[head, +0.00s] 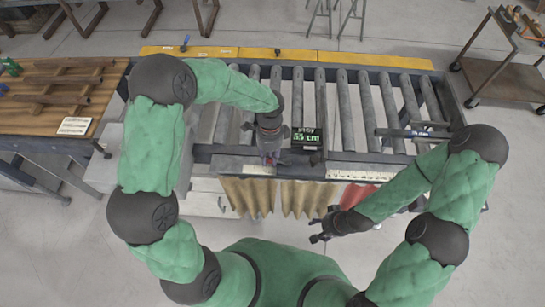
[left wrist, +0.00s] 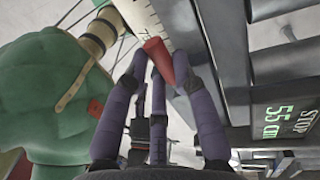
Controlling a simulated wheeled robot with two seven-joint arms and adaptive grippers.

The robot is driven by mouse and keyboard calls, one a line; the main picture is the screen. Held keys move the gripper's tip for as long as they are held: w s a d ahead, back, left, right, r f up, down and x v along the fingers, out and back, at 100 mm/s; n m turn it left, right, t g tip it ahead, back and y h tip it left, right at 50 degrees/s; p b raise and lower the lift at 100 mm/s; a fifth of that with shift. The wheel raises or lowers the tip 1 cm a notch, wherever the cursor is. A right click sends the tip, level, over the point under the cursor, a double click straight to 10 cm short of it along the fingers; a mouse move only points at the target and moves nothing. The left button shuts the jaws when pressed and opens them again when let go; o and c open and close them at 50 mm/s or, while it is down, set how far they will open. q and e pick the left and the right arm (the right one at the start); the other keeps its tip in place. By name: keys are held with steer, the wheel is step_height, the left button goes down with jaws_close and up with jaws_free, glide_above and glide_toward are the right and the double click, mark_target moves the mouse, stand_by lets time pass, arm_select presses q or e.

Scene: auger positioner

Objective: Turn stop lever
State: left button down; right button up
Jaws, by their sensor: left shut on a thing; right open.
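The red stop lever (left wrist: 158,60) shows in the left wrist view as a tapered red piece between the purple fingers of my left gripper (left wrist: 160,75). In the head view my left gripper (head: 268,155) is at the front rail of the roller table, shut on the lever and covering it. A black display (head: 308,138) just right of that gripper reads "STOP 55 cm"; it also shows in the left wrist view (left wrist: 287,121). My right gripper (head: 325,230) is open and empty, in front of the table, below the rail.
The roller table (head: 345,110) runs across the middle, with a ruler strip (head: 350,175) along its front. A dark bar (head: 410,133) lies across the rollers at right. Brown strip curtains (head: 250,195) hang below. A wooden bench (head: 25,115) stands left; a cart (head: 505,75) stands right.

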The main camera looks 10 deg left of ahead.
stand_by(0.3)
arm_select(q)
steer(key=c, duration=1)
jaws_free()
step_height(320, 180, up, 12)
steer(key=w, duration=0.2)
steer(key=shift+w+a, duration=0.15)
steer(key=shift+w, duration=0.05)
steer(key=shift+f, duration=0.15)
